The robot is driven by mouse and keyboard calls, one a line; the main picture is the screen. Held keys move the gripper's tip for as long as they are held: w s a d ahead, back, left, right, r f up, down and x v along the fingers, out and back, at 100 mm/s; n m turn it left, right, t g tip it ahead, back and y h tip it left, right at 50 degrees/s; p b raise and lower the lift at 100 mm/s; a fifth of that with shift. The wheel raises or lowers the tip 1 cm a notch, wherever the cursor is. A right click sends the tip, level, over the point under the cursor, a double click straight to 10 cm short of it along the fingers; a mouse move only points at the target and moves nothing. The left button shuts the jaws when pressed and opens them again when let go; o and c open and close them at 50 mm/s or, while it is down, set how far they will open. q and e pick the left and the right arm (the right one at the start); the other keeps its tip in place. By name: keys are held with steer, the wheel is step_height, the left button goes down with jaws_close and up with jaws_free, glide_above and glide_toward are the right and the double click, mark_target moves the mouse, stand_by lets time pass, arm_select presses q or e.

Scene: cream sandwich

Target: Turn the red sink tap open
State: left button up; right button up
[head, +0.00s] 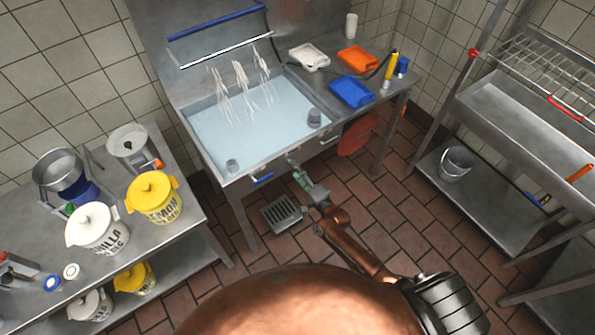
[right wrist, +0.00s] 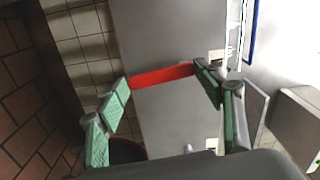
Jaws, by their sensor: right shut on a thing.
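The red sink tap is seen in the right wrist view as a red bar (right wrist: 160,76) against grey metal. The green-padded fingers of my right gripper (right wrist: 164,73) meet its two ends, so the gripper is shut on it. In the head view my right gripper (head: 292,162) is at the front edge of the steel sink (head: 215,160), and it hides the red tap there. A blue handle (head: 262,180) is on the sink front, left of my gripper. My left gripper is not in view.
A steel counter with a blue tray (head: 352,91) and an orange tray (head: 357,57) adjoins the sink on the right. A red disc (head: 357,136) is below it. A floor drain (head: 283,212) lies below my arm. A table with yellow (head: 153,197) and white tubs is at left.

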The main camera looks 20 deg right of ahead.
stand_by(0.3)
steer(key=o, duration=1.7)
steer(key=v, duration=1.2)
